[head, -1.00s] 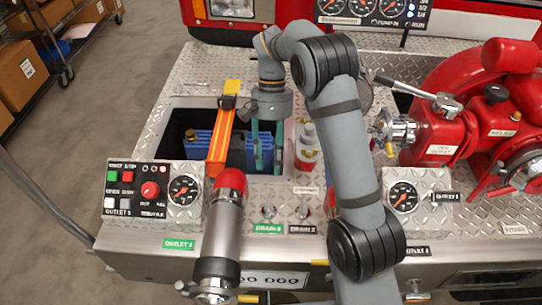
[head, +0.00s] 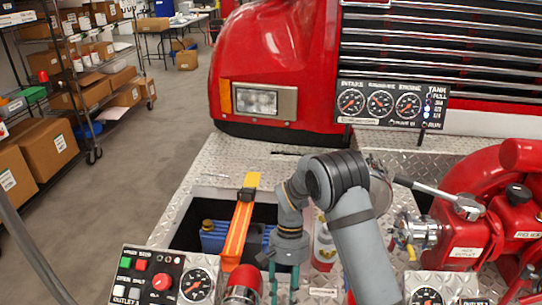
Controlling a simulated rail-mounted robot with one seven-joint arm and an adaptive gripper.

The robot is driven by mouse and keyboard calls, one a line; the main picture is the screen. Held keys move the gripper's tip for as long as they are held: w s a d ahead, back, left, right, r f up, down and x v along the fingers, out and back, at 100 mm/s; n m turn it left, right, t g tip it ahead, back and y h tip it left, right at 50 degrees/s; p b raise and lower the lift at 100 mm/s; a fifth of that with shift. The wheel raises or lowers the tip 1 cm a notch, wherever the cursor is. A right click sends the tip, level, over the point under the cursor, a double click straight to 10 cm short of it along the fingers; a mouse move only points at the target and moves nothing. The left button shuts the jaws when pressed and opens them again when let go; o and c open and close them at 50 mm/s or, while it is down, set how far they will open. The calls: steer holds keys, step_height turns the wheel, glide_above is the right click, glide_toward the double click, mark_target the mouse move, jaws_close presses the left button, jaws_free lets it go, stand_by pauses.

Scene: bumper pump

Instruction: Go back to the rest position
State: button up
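My gripper (head: 283,284) points down, with its two teal fingers apart and nothing visible between them. The fingertips run to the bottom edge of the head view, so their ends are hard to make out. The gripper is over the front right part of a recess in the diamond-plate deck (head: 240,152). It is right of an orange strap (head: 238,228) and left of a white and red bottle (head: 324,245). My arm is bent, with its elbow above the deck.
A blue container (head: 213,238) sits in the recess under the strap. A control panel (head: 150,277) is at front left. A red pump (head: 468,235) with a lever stands to the right. The gauge panel (head: 392,104) and red truck front (head: 275,60) are behind. Open floor lies left.

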steer(key=shift+s+f, duration=0.15)
steer(key=shift+f, duration=0.25)
steer(key=shift+r, duration=0.1)
steer(key=v, duration=1.2)
steer(key=shift+m, duration=0.3)
steer(key=x, duration=1.2)
steer(key=shift+f+b, duration=0.25)
steer(key=shift+b, duration=0.1)
steer(key=shift+m+y+b, duration=0.3)
steer(key=shift+m+y, duration=0.1)
steer(key=shift+m, duration=0.2)
steer(key=shift+s+r+m+y, duration=0.1)
steer(key=shift+r+m+y, duration=0.15)
steer(key=shift+m, duration=0.45)
steer(key=shift+d, duration=0.1)
